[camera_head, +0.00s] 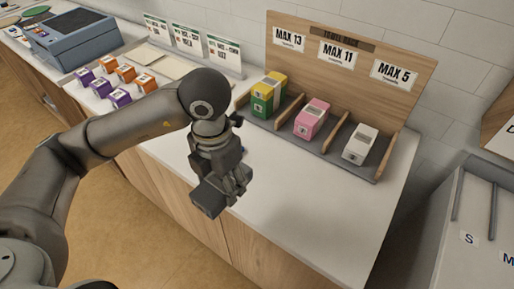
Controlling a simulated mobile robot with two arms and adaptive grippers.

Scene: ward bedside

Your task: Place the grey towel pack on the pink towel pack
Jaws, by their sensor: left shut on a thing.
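The pink towel pack (311,118) lies in the middle bay of the wooden rack, tilted along the bay. My left gripper (222,188) is in front of the rack, over the front part of the white counter. It is shut on a dark grey block, the grey towel pack (208,198), held to the left of and nearer than the pink pack, apart from it. The gripper hides part of the grey pack. My right gripper is not in view.
The rack (352,58) carries signs MAX 13, MAX 11 and MAX 5. Its left bay holds yellow and green packs (266,97), its right bay a white pack (360,144). Purple and orange boxes (124,73) stand at left. Counter (290,200) before the rack is clear.

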